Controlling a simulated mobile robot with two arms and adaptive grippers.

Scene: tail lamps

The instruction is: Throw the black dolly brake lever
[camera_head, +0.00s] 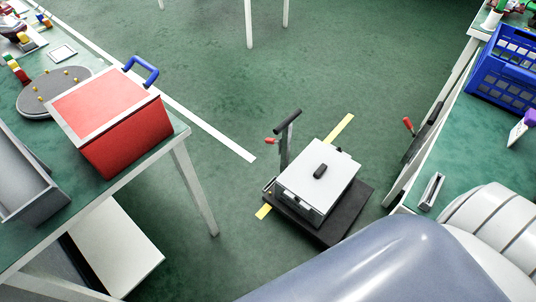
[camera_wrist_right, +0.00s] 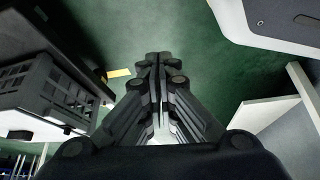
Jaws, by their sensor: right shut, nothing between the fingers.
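The black dolly (camera_head: 345,220) stands on the green floor, in the middle of the head view. A black upright with a crossbar grip (camera_head: 287,122) rises at its far left end. A short lever with a red knob (camera_head: 270,142) sticks out to the left beside this upright; its lower end is too small to make out. A white case (camera_head: 315,178) with a black handle lies on the dolly. My right gripper (camera_wrist_right: 158,62) is shut and empty in the right wrist view, with green floor beyond its fingertips. The lever cannot be made out there. My left gripper is not in view.
A table with a red box (camera_head: 115,130) stands on the left. The right bench holds a blue crate (camera_head: 505,65); another red-knobbed lever (camera_head: 408,125) is at its edge. My own arm covers the lower right. Floor behind the dolly is clear. A dark ribbed object (camera_wrist_right: 55,90) is left of the gripper.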

